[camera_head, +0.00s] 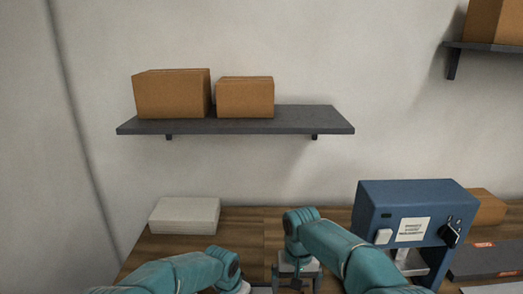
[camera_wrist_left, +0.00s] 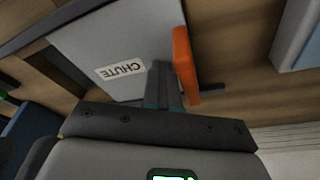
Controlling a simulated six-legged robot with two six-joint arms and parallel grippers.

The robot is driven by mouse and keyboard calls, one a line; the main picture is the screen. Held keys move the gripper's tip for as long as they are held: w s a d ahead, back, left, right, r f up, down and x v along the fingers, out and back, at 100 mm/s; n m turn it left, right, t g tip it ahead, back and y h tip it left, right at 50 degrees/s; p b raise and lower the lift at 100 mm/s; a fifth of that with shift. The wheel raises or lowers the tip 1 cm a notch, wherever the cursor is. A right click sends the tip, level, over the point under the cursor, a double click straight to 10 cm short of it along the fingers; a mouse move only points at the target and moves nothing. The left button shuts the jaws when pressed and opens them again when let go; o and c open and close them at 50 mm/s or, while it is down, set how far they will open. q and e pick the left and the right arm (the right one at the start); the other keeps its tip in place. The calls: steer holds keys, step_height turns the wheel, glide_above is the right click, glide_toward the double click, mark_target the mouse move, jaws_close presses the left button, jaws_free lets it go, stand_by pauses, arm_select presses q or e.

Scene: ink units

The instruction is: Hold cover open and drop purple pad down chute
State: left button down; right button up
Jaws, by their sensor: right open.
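In the left wrist view, a grey flat panel labelled CHUTE (camera_wrist_left: 95,45) has an orange bar (camera_wrist_left: 185,65) along one edge. My left gripper (camera_wrist_left: 164,75) has its two dark fingers together in front of the panel, beside the orange bar; I cannot tell whether they touch it. In the head view my left arm comes in at the bottom left, and its fingers are out of frame. My right gripper (camera_head: 297,280) is open at the bottom centre, pointing down over the table. No purple pad is visible in either view. The chute opening cannot be made out.
A blue machine (camera_head: 415,200) with a white label stands on the wooden table (camera_head: 250,225) at the right. A pale box (camera_head: 185,215) lies at the back left. A dark tray (camera_head: 485,262) is at far right. A wall shelf (camera_head: 240,122) holds two cardboard boxes.

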arm_select(q)
steer(key=shift+d, duration=0.3)
steer(key=w+d+v, duration=0.1)
steer(key=v, duration=0.7)
steer(key=shift+w+r, duration=0.35)
steer(key=shift+r, duration=0.25)
